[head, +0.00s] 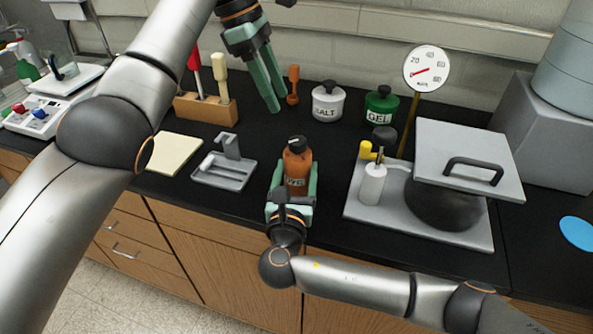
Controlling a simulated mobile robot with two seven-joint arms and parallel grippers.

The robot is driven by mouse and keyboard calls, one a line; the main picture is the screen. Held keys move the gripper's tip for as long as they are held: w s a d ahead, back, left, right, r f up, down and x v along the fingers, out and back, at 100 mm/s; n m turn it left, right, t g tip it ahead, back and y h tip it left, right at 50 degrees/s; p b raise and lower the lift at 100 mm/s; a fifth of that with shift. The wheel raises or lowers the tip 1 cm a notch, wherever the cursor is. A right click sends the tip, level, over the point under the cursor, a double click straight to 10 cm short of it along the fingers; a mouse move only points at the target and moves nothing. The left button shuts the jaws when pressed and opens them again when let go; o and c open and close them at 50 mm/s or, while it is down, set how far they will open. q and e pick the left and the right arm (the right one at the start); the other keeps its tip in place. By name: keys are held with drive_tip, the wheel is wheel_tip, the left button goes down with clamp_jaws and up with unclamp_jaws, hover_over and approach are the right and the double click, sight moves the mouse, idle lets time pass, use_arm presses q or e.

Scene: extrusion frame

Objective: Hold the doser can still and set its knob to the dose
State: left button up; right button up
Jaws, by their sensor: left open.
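The doser can, an orange-brown container (297,166) with a dark label whose lettering I cannot read fully, stands upright on the black counter at the front middle. A darker round knob (298,143) sits on its top. My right gripper (293,183) comes from the front with green fingers on both sides of the can, and looks shut on it. The fingers and wrist hide the can's lower part. My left gripper (277,104) is open and empty, pointing down above the back of the counter, behind and left of the can. The knob's setting is too small to read.
A grey tray (236,181) lies left of the can. A hotplate-like base (455,232) with a lidded dark pot (446,206) and white bottle (373,184) stands right. Salt (328,106) and gel jars (381,108), a tool block (204,110) and a dial gauge (426,68) stand behind.

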drive_tip(key=c, duration=0.9)
use_arm(q)
drive_tip(key=shift+o, duration=1.2)
drive_tip(key=shift+d+f, duration=0.1)
drive_tip(key=shift+f, duration=0.05)
use_arm(e)
drive_tip(key=shift+c, duration=0.2)
use_arm(q)
drive_tip(key=shift+o, duration=0.7)
drive_tip(key=f+h, duration=0.1)
drive_tip(key=w+d+f+h, duration=0.1)
drive_tip(key=f+h, duration=0.1)
drive_tip(key=d+f+n+h, duration=0.1)
drive_tip(key=shift+w+f+h, duration=0.35)
drive_tip(key=shift+h, duration=0.05)
drive_tip(key=n+t+h, duration=0.7)
drive_tip(key=t, duration=0.2)
approach(298, 145)
drive_tip(key=w, duration=0.2)
drive_tip(key=x, duration=1.3)
drive_tip(key=shift+s+f, duration=0.15)
drive_tip(key=shift+f, duration=0.2)
